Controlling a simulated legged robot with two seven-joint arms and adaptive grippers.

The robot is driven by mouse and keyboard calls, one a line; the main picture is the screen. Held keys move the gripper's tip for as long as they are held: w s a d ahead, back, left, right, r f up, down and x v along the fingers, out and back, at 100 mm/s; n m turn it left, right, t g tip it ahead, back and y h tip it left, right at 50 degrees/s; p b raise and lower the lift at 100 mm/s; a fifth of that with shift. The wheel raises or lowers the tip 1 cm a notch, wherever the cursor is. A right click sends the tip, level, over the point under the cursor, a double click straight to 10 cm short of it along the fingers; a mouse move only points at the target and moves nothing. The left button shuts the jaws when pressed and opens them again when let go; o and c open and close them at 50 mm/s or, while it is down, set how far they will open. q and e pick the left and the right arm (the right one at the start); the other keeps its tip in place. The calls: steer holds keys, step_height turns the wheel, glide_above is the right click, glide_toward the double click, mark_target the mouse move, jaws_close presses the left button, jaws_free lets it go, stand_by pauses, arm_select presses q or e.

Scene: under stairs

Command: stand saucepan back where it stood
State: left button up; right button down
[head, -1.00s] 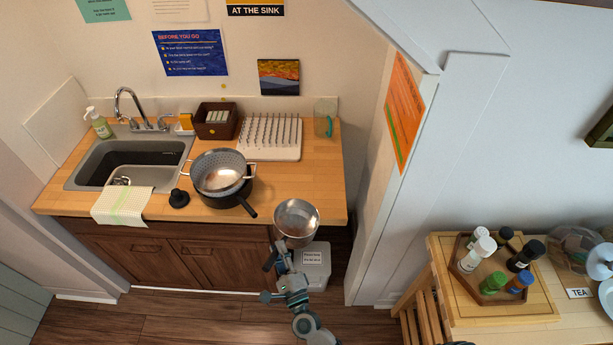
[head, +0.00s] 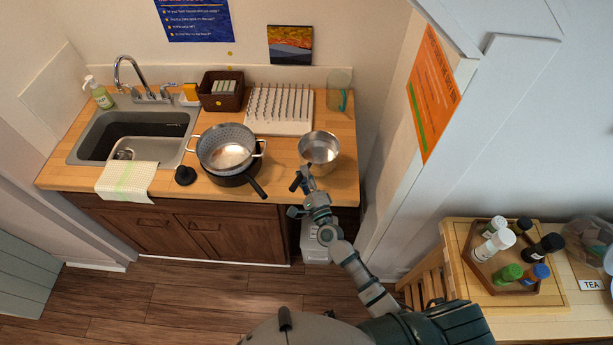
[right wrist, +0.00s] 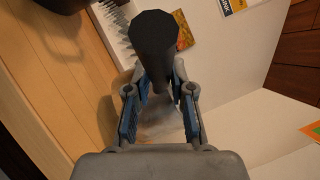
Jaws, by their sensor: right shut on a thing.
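The steel saucepan (head: 319,147) is at the right end of the wooden counter, in front of the dish rack, its open top facing up. My right gripper (head: 309,184) is shut on its dark handle, which points toward me. In the right wrist view the black handle (right wrist: 153,48) sticks up between the two fingers (right wrist: 160,98), and the pan's body is mostly hidden behind them. I cannot tell whether the pan's base touches the counter. My left gripper is not in view.
A colander (head: 226,147) sits on a dark pan (head: 237,180) to the left. A white dish rack (head: 279,124) and a glass jar (head: 339,96) stand behind. A black knob-like object (head: 185,175) is near the sink (head: 130,136). Bare counter (head: 290,185) shows around the saucepan.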

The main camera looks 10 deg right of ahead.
mark_target(304, 162)
steer(key=shift+w+d, duration=0.4)
steer(key=shift+w, duration=0.25)
steer(key=shift+w+d+f, duration=0.1)
steer(key=shift+w+d, duration=0.1)
steer(key=shift+d, duration=0.05)
steer(key=f, duration=0.1)
steer(key=d+f+b, duration=0.1)
steer(key=f, duration=0.1)
steer(key=shift+s, duration=0.15)
steer(key=shift+d+f, duration=0.1)
steer(key=shift+f, duration=0.15)
steer(key=c, duration=1.1)
jaws_free()
steer(key=shift+a, duration=0.3)
steer(key=shift+o, duration=0.4)
steer(key=shift+a, duration=0.25)
steer(key=shift+s+d+f, duration=0.1)
steer(key=shift+s+d, duration=0.05)
steer(key=shift+s, duration=0.15)
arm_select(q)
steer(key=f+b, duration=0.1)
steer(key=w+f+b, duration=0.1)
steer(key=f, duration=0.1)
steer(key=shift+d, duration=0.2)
arm_select(e)
steer(key=v, duration=1.1)
steer(key=shift+s, duration=0.25)
